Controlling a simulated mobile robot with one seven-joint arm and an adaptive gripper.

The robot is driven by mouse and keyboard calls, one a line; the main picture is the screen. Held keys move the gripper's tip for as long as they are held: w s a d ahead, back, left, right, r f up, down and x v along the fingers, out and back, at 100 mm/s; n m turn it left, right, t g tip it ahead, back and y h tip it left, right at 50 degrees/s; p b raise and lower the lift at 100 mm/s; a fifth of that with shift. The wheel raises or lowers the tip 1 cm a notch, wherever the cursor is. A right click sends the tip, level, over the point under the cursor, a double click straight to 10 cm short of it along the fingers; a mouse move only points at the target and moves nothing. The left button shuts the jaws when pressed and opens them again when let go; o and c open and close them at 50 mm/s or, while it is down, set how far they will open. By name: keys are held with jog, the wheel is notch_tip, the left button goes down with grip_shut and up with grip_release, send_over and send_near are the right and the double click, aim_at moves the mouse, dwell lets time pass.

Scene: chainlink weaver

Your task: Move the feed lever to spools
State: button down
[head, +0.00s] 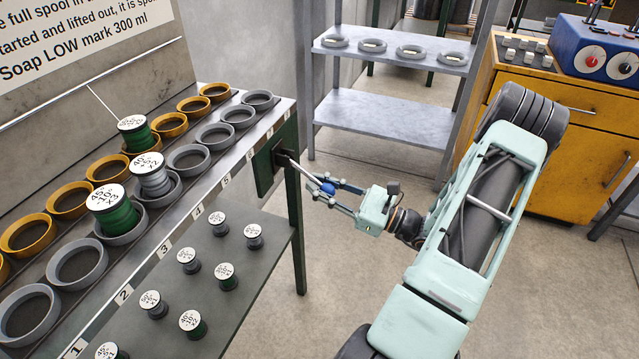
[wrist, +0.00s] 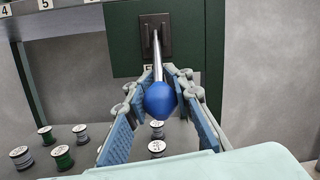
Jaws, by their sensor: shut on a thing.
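The feed lever is a metal rod (head: 293,163) with a blue knob (head: 328,188). It comes out of a dark slotted plate on the green panel (head: 264,170) at the end of the bench. In the wrist view, the blue knob (wrist: 160,99) sits between my finger pads and the rod runs up to the slotted plate (wrist: 154,36). My gripper (head: 322,188) is shut on the feed lever around its knob end. A label under the plate is mostly hidden by the rod and fingers.
The bench top (head: 200,185) holds grey and yellow rings, several with spools. More spools stand on the lower shelf (head: 180,265). A grey rack (head: 385,115) and an orange cabinet (head: 565,140) stand behind. The floor beside the bench is clear.

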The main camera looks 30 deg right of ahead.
jog(key=shift+a, duration=0.1)
jog(key=c, duration=1.7)
grip_release()
jog(key=shift+o, duration=0.2)
jog(key=v, duration=1.2)
